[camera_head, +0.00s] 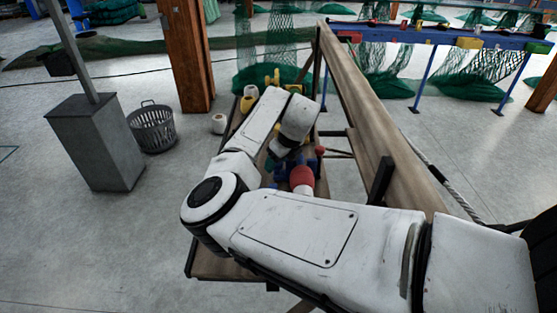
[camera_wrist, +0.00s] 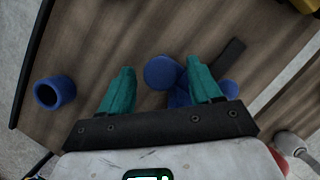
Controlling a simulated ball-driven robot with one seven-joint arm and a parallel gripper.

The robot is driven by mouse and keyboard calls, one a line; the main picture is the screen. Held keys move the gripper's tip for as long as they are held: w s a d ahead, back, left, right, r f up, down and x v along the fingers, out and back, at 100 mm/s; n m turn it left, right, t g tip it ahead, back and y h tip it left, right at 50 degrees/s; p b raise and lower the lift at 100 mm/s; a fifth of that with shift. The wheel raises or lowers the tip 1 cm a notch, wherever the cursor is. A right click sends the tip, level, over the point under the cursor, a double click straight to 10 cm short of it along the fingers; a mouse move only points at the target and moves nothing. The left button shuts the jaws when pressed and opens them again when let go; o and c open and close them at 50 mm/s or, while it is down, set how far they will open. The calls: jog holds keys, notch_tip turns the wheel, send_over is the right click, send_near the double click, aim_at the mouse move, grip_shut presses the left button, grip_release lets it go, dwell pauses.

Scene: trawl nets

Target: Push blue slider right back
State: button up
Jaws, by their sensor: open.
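A blue part with a round knob (camera_wrist: 160,72) sits on the wooden bench in the wrist view and looks like the blue slider. More of its blue body lies behind and beyond my right-hand finger, so its full shape is hidden. A dark straight strip (camera_wrist: 229,57) extends from beside it over the wood. My gripper (camera_wrist: 160,66) has two teal fingers, spread apart, with the round knob between them; I cannot tell whether either touches it. In the head view, blue parts (camera_head: 283,171) show below my wrist, partly hidden by my arm.
A blue hollow cylinder (camera_wrist: 54,92) stands on the bench left of my fingers. A red ball-like part (camera_head: 301,176) is beside the blue parts. A long wooden beam (camera_head: 375,125) runs along the right of the bench. White and yellow items lie at the bench's far end.

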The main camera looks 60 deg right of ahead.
jog(key=shift+c, duration=0.5)
grip_shut()
